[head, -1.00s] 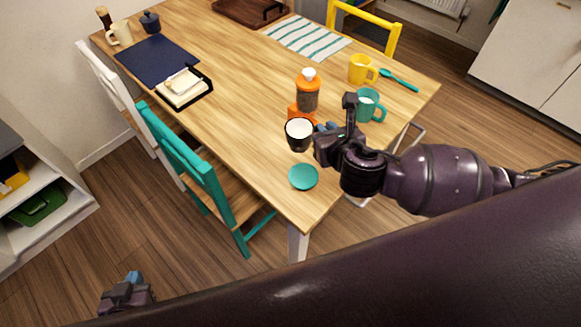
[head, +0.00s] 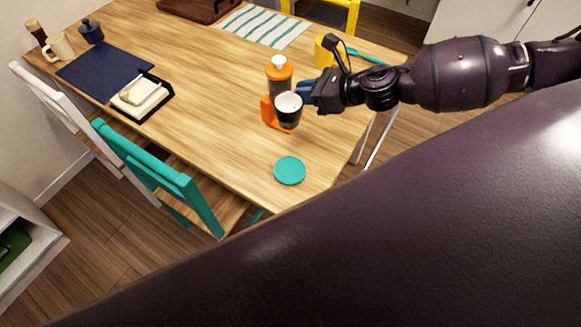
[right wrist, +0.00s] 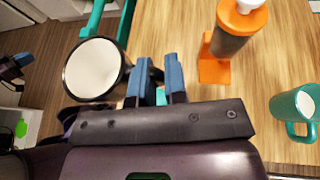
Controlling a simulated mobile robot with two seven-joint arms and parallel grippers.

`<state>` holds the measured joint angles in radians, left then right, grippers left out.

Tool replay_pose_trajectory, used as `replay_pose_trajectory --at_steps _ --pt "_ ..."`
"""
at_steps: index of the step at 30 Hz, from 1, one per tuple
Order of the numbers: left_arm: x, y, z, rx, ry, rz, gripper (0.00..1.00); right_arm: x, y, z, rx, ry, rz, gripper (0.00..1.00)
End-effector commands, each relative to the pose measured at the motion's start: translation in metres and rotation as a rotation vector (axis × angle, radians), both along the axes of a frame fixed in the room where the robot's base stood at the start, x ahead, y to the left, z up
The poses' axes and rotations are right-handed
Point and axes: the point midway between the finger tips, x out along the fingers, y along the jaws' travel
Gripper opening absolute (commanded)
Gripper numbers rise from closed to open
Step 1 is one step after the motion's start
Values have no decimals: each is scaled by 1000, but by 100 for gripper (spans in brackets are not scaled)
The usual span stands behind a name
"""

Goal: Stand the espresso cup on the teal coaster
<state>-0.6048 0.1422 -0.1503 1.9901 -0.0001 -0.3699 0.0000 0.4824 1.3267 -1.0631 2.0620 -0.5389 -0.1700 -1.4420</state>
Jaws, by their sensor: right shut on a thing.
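The espresso cup (head: 287,114), black outside and white inside, is upright in the head view, in front of the orange grinder's base. My right gripper (head: 304,93) is at its right side, shut on it. In the right wrist view the cup (right wrist: 97,70) is just left of the blue fingertips (right wrist: 159,75), which are close together; the gripped part is hard to see. The teal coaster (head: 289,171) lies bare near the table's front edge, below the cup in the picture. My left gripper (right wrist: 17,67) shows only small at the left of the right wrist view; its fingers are unclear.
The orange grinder (head: 279,75) stands close behind the cup. A teal mug (right wrist: 297,106) shows in the right wrist view. A yellow mug (head: 325,50) is farther back. A teal chair (head: 165,172) is at the table's side. The tabletop around the coaster is clear.

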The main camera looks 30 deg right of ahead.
Motion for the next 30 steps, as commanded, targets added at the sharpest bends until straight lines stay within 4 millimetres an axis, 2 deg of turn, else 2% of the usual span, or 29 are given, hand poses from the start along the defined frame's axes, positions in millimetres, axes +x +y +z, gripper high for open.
replay_pose_trajectory --at_steps 5,21,24,30 --pt "0 0 -6 0 0 0 0 -1 -1 -25 2 5 7 0" --pt "-5 0 -41 0 25 -1 0 -1 0 -140 4 5 4 0" --pt "-6 0 -44 0 28 -2 0 -1 0 -151 2 3 4 0" --pt "-6 0 -46 1 29 -2 0 0 -1 -160 1 1 5 0"
